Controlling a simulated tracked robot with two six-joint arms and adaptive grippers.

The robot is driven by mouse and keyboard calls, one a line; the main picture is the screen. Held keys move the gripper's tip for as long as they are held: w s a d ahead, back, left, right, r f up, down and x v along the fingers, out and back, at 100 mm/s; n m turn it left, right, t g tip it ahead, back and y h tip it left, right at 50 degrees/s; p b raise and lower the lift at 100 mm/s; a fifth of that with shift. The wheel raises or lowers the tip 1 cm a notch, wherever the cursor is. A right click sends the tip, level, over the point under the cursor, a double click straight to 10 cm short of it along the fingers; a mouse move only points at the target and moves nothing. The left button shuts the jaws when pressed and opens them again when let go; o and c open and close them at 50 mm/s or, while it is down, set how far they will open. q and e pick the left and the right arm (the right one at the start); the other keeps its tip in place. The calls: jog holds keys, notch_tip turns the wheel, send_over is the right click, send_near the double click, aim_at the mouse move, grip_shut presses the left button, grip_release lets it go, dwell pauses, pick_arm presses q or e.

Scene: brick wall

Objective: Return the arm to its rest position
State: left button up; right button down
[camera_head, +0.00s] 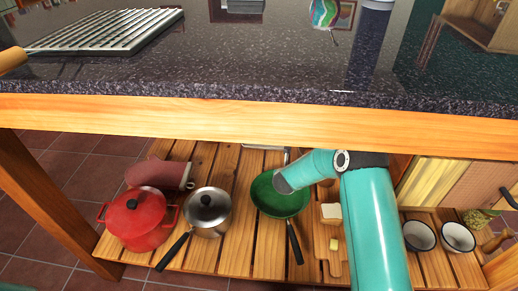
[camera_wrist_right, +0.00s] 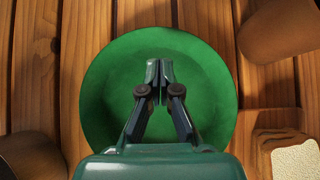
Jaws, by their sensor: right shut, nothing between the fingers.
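My right arm (camera_head: 372,225) is teal and reaches in from the lower right in the head view, its forearm bent left over the lower slatted shelf. Its gripper shows in the right wrist view (camera_wrist_right: 160,75), with the fingers closed together and nothing between them. The gripper is above a green pan (camera_wrist_right: 105,110), which also shows in the head view (camera_head: 282,204), partly covered by my arm. I cannot tell the height between fingertips and pan. My left gripper is not in either view.
A dark stone counter (camera_head: 220,65) with a wooden front edge (camera_head: 220,117) overhangs the shelf (camera_head: 228,250). A red pot (camera_head: 136,220), a steel saucepan (camera_head: 207,213), a cutting board (camera_head: 330,256) with food and two bowls (camera_head: 419,236) stand around the pan.

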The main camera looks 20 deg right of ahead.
dwell(0.4)
jog(key=shift+x, duration=3.65)
jog(key=shift+w+r, duration=0.1)
jog(key=shift+r, duration=0.1)
